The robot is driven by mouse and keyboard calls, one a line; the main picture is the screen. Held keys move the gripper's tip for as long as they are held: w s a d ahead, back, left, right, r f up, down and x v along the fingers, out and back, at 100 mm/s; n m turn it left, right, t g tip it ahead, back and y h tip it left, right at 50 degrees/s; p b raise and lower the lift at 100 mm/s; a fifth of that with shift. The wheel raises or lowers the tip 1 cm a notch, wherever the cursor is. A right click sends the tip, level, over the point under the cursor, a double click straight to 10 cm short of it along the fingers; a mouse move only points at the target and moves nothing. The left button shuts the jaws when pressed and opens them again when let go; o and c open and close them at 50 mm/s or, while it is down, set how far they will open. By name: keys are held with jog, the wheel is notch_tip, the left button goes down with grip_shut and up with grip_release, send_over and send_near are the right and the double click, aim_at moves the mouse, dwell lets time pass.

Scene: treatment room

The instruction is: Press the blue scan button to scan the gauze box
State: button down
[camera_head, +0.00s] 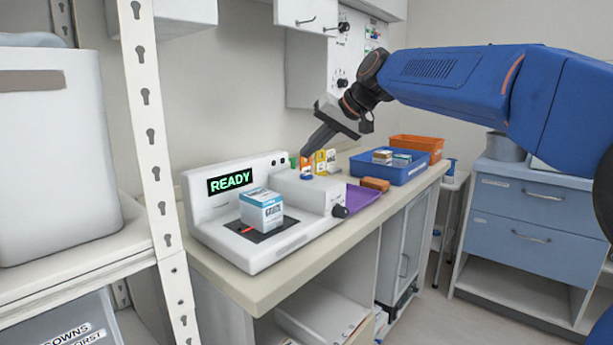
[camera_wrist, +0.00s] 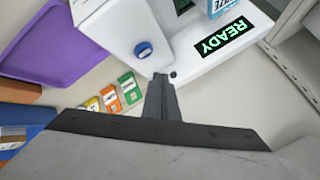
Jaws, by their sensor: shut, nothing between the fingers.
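The gauze box (camera_head: 261,212), white and blue, sits on the dark pad of the white scanner (camera_head: 205,218) on the counter. The scanner display (camera_head: 230,180) reads READY in green. The blue scan button (camera_head: 306,177) is on the scanner's raised right-hand block; in the wrist view the round button (camera_wrist: 143,48) shows clearly. My gripper (camera_head: 306,154) is shut and empty, pointing down above the button and apart from it. In the wrist view the fingertips (camera_wrist: 160,78) appear just below and right of the button. A corner of the box (camera_wrist: 218,8) shows at the top edge.
A purple tray (camera_head: 361,198) lies right of the scanner, beside an orange-brown block (camera_head: 375,184). Small coloured packs (camera_wrist: 110,98) stand behind the scanner. A blue bin (camera_head: 400,175) with boxes and an orange bin (camera_head: 418,145) are farther along the counter.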

aim_at(311, 175)
jog(key=shift+f, duration=1.4)
jog(key=shift+f, duration=0.2)
dwell(1.0)
jog(key=shift+f, duration=0.2)
jog(key=shift+f, duration=0.4)
dwell(1.0)
jog(key=shift+r, duration=0.8)
jog(key=shift+r, duration=0.1)
jog(key=shift+r, duration=2.45)
